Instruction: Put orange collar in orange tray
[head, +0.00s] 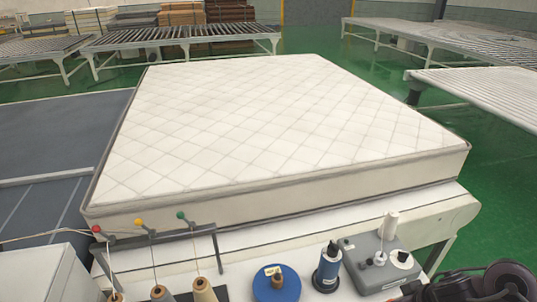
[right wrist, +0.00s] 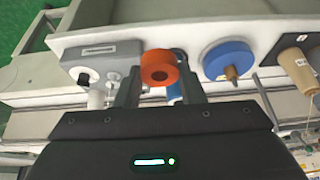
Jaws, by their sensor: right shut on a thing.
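The collar is not visible in the head view, where only dark parts of my right arm show at the bottom right corner. I see no orange tray in either view. My left gripper is in neither view.
A large white quilted mattress (head: 270,120) lies behind the white worktop (head: 260,238). Along the front stand a blue disc (head: 275,285), a blue spool (head: 327,268), a grey device (head: 375,262), thread cones (head: 204,289) and a rack with coloured knobs (head: 160,233).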

